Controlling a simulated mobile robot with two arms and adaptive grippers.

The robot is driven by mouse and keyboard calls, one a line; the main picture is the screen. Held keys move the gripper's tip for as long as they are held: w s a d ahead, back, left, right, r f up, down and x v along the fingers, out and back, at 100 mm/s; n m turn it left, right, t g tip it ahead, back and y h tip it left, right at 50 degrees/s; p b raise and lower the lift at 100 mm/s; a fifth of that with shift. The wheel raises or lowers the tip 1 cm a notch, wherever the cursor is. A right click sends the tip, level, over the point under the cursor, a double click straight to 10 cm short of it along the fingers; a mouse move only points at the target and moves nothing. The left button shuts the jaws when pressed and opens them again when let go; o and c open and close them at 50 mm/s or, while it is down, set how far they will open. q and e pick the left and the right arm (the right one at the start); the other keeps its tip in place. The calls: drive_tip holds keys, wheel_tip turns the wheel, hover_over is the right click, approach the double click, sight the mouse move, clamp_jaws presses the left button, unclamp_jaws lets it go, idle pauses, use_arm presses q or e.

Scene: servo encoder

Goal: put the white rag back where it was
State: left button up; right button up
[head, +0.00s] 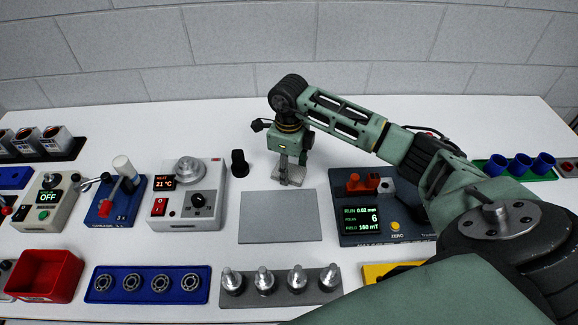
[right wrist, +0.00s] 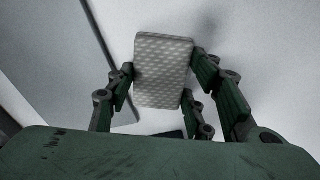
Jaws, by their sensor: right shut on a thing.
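The white rag (right wrist: 163,72) is a pale, patterned rectangular pad between the fingers of my right gripper (right wrist: 160,98). In the head view the rag (head: 291,180) shows low under the right gripper (head: 291,168), just behind the grey mat (head: 278,216). The fingers are shut on its two sides. I cannot tell whether the rag touches the white table top. My left gripper is not in view.
A small black knob-like part (head: 239,163) stands left of the gripper. A heater box (head: 187,195) is farther left, and a dark-blue meter unit (head: 376,207) is on the right. A grey rack with metal parts (head: 250,299) lies in front. The mat is bare.

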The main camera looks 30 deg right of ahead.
drive_tip(key=shift+f, duration=0.25)
drive_tip(key=o, duration=0.7)
drive_tip(key=shift+r, duration=0.1)
drive_tip(key=shift+o, duration=1.4)
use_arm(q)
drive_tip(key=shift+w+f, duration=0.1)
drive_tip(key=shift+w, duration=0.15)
use_arm(e)
drive_tip(key=shift+r, duration=0.15)
drive_tip(key=shift+r, duration=0.25)
use_arm(q)
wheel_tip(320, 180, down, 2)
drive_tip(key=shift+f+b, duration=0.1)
drive_tip(key=shift+b, duration=1.05)
use_arm(e)
wheel_tip(320, 180, up, 12)
drive_tip(key=shift+f, duration=0.2)
